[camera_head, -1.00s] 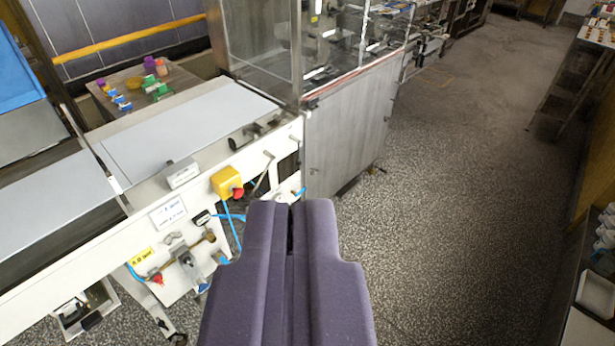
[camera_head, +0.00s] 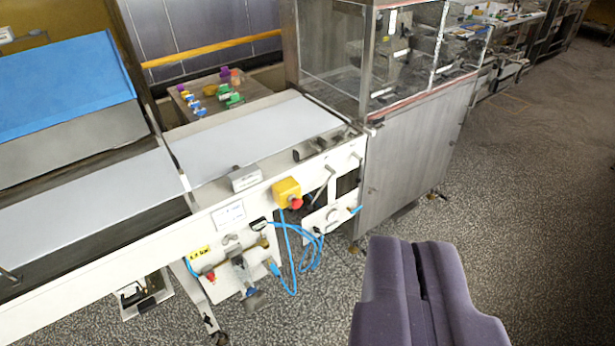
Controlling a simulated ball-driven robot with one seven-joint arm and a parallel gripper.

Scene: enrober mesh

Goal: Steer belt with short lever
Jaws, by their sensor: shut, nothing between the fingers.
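The light grey belt (camera_head: 245,138) runs across the white machine frame (camera_head: 105,268) in the left half of the view. A thin metal lever (camera_head: 325,184) slants on the frame's front side, right of the yellow switch box. A dark metal fitting (camera_head: 318,148) sits at the belt's near right edge. I cannot tell for sure which part is the short lever. My gripper (camera_head: 412,243), with thick purple fingers, is at the lower right. It is shut and empty, in front of the floor and the steel cabinet, apart from the levers.
A yellow box with a red button (camera_head: 287,192) and looping blue hoses (camera_head: 297,262) are on the machine's front. A steel cabinet with clear panels (camera_head: 415,150) stands to the right. A side table (camera_head: 185,102) holds coloured pieces. Speckled floor (camera_head: 540,190) is open at right.

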